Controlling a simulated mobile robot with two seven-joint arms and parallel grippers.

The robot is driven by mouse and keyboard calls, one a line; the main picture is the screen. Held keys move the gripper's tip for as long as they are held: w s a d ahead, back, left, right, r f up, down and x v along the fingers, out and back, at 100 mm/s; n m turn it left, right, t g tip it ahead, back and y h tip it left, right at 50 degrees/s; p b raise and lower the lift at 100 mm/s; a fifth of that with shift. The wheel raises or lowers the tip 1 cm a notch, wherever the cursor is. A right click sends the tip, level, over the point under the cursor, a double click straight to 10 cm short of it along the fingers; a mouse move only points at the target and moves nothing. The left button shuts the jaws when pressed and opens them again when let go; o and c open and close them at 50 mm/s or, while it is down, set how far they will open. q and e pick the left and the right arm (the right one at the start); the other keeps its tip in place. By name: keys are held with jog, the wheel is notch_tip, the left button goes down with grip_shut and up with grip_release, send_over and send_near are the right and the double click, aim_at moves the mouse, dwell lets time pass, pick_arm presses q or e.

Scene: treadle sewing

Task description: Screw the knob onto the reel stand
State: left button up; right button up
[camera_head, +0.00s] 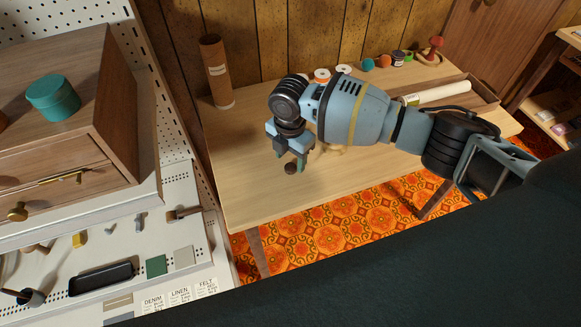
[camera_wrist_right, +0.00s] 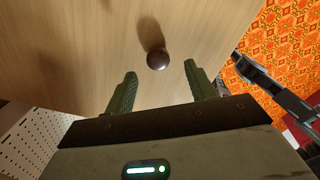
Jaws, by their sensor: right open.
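The dark brown round knob (camera_head: 291,168) is on or just above the light wooden table near its front left part. It also shows in the right wrist view (camera_wrist_right: 158,60), a little beyond my fingertips, with a shadow on the wood beside it. My right gripper (camera_head: 290,159) points down over the knob, with its green fingers apart on either side. In the right wrist view the open gripper (camera_wrist_right: 158,76) has nothing between its pads. I cannot make out the reel stand; a pale wooden piece (camera_head: 331,150) is mostly hidden behind my right arm.
A brown cardboard tube (camera_head: 216,75) stands at the table's back left. Thread spools (camera_head: 322,76), colored balls and a paper roll (camera_head: 437,93) line the back. A wooden drawer cabinet (camera_head: 80,120) stands left on a white pegboard shelf. The table's (camera_head: 245,190) front left is clear.

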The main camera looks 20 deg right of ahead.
aim_at(290, 167)
jog(key=shift+f, duration=1.95)
jog(key=c, duration=1)
